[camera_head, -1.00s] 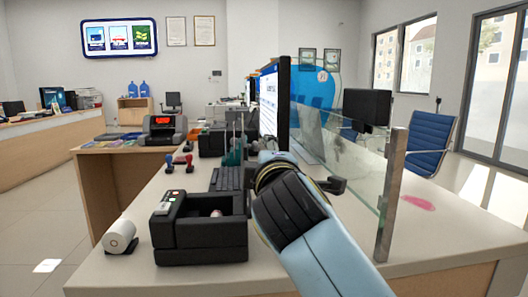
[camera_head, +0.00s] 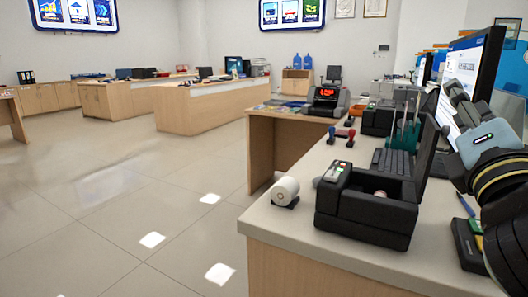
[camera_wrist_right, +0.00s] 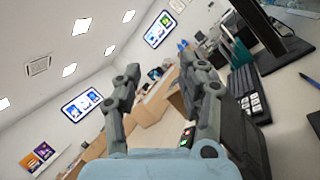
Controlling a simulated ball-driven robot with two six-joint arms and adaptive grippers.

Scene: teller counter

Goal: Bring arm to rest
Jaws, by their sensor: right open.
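My right arm reaches in at the right edge of the head view. Its right gripper (camera_head: 458,100) points up and is in the air above the counter (camera_head: 258,222), in front of the monitor (camera_head: 478,75). In the right wrist view the two fingers of the right gripper (camera_wrist_right: 160,78) stand apart with nothing between them. My left gripper is out of view.
A black cash box with an open lid (camera_head: 365,215) stands on the counter left of my right arm. A paper roll (camera_head: 285,190), stamps (camera_head: 350,138) and a keyboard (camera_head: 395,162) lie near it. The floor (camera_head: 120,215) to the left is clear.

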